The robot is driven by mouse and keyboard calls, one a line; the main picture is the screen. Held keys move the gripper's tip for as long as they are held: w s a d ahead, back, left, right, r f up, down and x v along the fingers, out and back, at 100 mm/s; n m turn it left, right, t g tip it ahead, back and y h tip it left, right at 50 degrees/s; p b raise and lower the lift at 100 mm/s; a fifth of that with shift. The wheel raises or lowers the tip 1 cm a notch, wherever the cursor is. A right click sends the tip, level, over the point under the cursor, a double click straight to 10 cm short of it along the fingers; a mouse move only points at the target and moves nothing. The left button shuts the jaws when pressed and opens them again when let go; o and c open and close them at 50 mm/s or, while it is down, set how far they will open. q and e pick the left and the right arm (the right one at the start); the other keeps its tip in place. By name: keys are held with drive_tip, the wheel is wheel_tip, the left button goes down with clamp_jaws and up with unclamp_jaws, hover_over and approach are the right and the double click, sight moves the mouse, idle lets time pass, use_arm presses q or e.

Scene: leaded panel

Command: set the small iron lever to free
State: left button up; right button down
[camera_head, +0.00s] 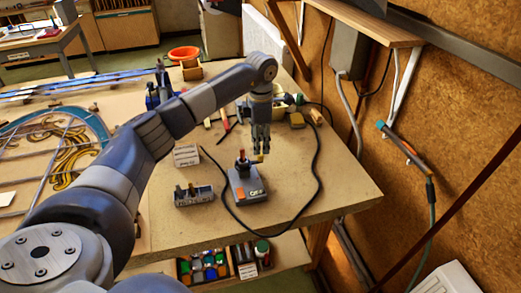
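A grey control box (247,186) with a label reading like OFF stands on the bench, with a dark upright part with a red band (242,160) at its back left. A smaller dark block (193,195) with short upright pieces and a pale label strip stands to its left. I cannot tell which piece is the small iron lever, nor read its setting. My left gripper (261,148) points down just above and behind the grey box. Its fingers look close together, but whether they are shut or touch anything is unclear. My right gripper is out of view.
A black cable (315,165) loops over the bench right of the grey box. A white labelled box (186,155) stands to the left. Leaded panel work (50,150) covers the left side. Small items lie behind the gripper. The bench's front right is clear.

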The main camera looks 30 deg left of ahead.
use_arm(q)
drive_tip(key=shift+f+p, duration=0.65)
drive_tip(key=shift+f, duration=2.05)
clamp_jaws()
